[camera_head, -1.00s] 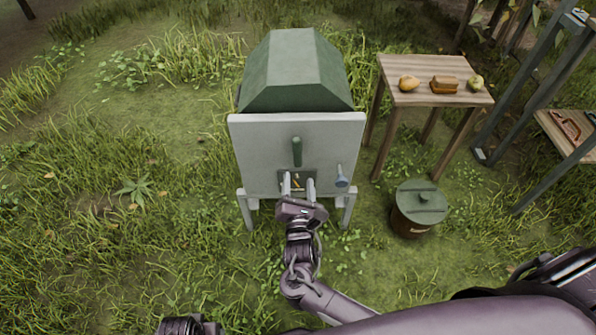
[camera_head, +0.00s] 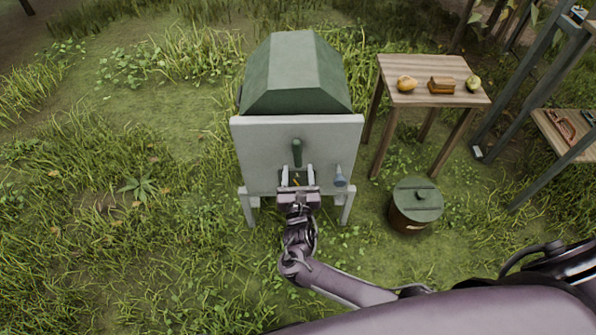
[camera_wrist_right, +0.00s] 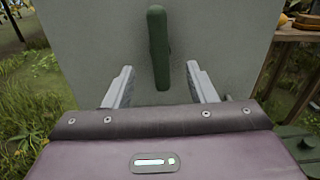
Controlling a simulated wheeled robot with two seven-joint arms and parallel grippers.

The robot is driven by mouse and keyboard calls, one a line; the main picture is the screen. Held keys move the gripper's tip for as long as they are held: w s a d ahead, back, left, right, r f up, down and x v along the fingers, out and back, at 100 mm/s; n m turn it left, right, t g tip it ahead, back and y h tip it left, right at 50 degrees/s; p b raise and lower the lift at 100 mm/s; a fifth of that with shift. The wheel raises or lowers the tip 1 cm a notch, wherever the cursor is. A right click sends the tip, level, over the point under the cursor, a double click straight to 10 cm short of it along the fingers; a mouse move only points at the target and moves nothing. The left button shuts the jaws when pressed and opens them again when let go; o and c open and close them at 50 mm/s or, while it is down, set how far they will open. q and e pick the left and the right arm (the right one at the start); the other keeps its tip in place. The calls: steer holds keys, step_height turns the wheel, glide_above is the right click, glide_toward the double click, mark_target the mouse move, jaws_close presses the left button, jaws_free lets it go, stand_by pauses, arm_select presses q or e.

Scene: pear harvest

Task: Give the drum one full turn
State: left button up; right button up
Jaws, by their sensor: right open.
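The green faceted drum (camera_head: 295,75) sits in a pale grey stand, behind its front panel (camera_head: 260,150). A green handle (camera_head: 297,152) stands upright on that panel; it also shows in the right wrist view (camera_wrist_right: 158,48). My right gripper (camera_head: 297,172) is open in front of the panel, just below the handle. In the right wrist view its two fingers (camera_wrist_right: 160,85) stand on either side of the handle's lower end, apart from it. A small blue-grey knob (camera_head: 340,176) is on the panel's right. My left gripper is not in view.
A wooden table (camera_head: 433,67) at the right holds a yellow fruit (camera_head: 406,84), a brown block (camera_head: 441,85) and a green pear (camera_head: 473,84). A lidded bucket (camera_head: 417,203) stands on the grass. Grass at the left is free.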

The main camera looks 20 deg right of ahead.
mark_target(298, 157)
steer(key=shift+w, duration=0.25)
steer(key=shift+b+x, duration=1.05)
steer(key=shift+x, duration=2.1)
steer(key=shift+d, duration=0.1)
